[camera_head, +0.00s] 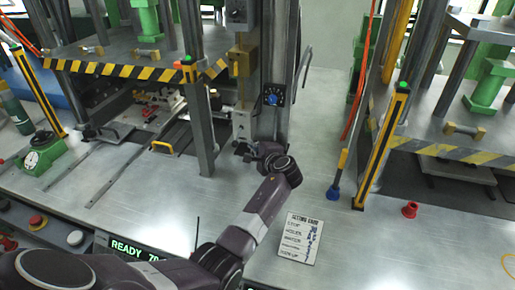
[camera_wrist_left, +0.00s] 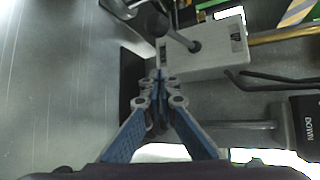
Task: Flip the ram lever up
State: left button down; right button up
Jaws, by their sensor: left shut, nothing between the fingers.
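In the left wrist view a dark lever (camera_wrist_left: 176,35) with a rounded end sticks out from a light grey box (camera_wrist_left: 218,50) toward the upper left. I take it to be the ram lever. The grey box also shows in the head view (camera_head: 241,123), on the press's front column. My left gripper (camera_head: 244,151) is just below that box, its fingers small and partly hidden by the wrist. In the wrist view the left gripper (camera_wrist_left: 160,77) is shut and empty, its tips close to the box's lower left edge and below the lever. I see no contact with the lever.
A black panel with a blue knob (camera_head: 272,99) is right of the column; a black box marked DOWN (camera_wrist_left: 306,128) shows in the wrist view. A steel post (camera_head: 200,120) stands left of the gripper.

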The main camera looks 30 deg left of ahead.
aim_at(238, 136)
pick_arm(q)
jog(key=shift+w+a, duration=0.2)
jog(key=shift+a, duration=0.3)
jog(key=s+p, duration=0.2)
jog(key=s+a+r+p, duration=0.1)
jog(key=shift+s+a, duration=0.1)
jog(key=shift+s, duration=0.05)
jog(key=shift+w+r, duration=0.1)
jog(key=shift+w, duration=0.1)
